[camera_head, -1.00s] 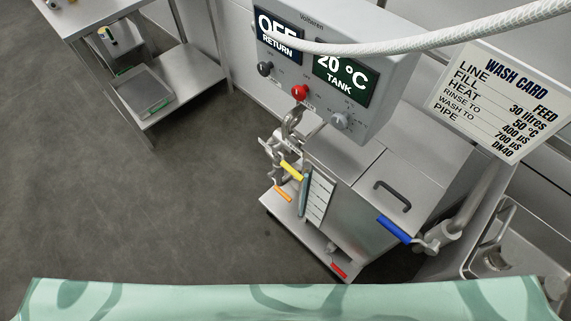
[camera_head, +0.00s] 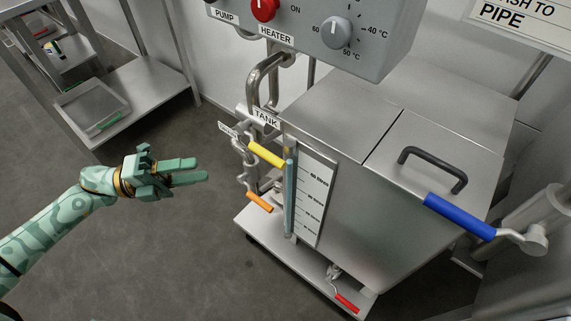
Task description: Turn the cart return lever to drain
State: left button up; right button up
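A yellow-handled lever (camera_head: 266,154) sits on the pipework at the tank's left side, its handle sloping down to the right. A label reading TANK (camera_head: 266,118) is just above it; a smaller label (camera_head: 228,129) to its left is too small to read surely. An orange-handled lever (camera_head: 259,202) sits lower on the same pipework. Which one is the return lever is not labelled legibly. My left gripper (camera_head: 201,170) is left of both levers, apart from them, its fingers pointing right with a gap between them and nothing held. My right gripper is out of view.
The steel tank (camera_head: 350,190) has a level scale (camera_head: 312,200), a lid with a black handle (camera_head: 433,165) and a red lever (camera_head: 347,303) low down. A blue lever (camera_head: 460,216) is at right. The control box (camera_head: 375,45) overhangs above. Clear floor lies left; a steel table (camera_head: 150,85) stands behind.

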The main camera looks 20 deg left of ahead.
aim_at(269, 154)
pick_arm(q)
jog(key=b+x, duration=0.2)
jog(key=x, duration=1.3)
jog(key=shift+w+d+r, duration=0.1)
jog(key=shift+w+d, duration=0.15)
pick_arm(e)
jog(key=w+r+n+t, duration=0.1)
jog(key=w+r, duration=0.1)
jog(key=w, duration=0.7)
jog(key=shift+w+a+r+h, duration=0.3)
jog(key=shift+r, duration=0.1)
pick_arm(q)
grip_shut()
